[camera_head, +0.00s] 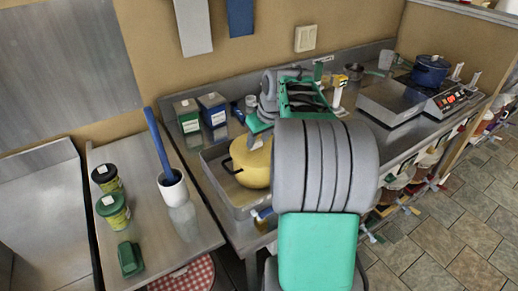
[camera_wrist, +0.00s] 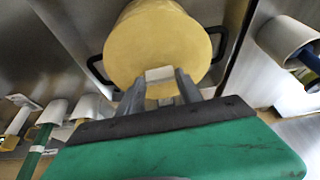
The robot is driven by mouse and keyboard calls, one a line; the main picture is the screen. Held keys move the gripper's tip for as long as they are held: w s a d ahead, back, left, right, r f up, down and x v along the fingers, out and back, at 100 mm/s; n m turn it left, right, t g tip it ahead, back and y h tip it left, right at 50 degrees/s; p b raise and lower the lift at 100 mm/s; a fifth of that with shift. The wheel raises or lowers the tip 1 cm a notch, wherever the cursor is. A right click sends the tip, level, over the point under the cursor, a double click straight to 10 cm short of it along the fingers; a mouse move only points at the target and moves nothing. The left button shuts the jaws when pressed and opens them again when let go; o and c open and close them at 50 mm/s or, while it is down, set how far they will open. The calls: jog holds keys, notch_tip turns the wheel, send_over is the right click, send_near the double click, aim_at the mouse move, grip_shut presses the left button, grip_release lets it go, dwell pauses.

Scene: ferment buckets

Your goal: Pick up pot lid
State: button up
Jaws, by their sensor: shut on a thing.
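The yellow pot (camera_head: 248,168) stands in a shallow metal tray (camera_head: 222,192) on the counter, with its right side hidden behind my arm in the head view. In the wrist view the round yellow pot lid (camera_wrist: 140,45) faces the camera, with the pot's black handles (camera_wrist: 97,72) out at both sides. My gripper (camera_wrist: 160,80) is shut on the pale knob of the lid. I cannot tell whether the lid rests on the rim or is raised.
A white crock (camera_head: 172,188) with a blue-handled tool and green jars (camera_head: 113,212) stand on the left table. Green and blue boxes (camera_head: 212,108) are behind the pot. A blue pot (camera_head: 430,70) sits on the cooker at right. My arm blocks the counter's middle.

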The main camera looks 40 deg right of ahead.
jog(key=shift+w+d+f, duration=0.1)
jog(key=shift+d+f, duration=0.05)
jog(key=shift+f, duration=0.05)
jog(key=shift+c, duration=0.7)
jog(key=shift+f, duration=0.1)
grip_shut()
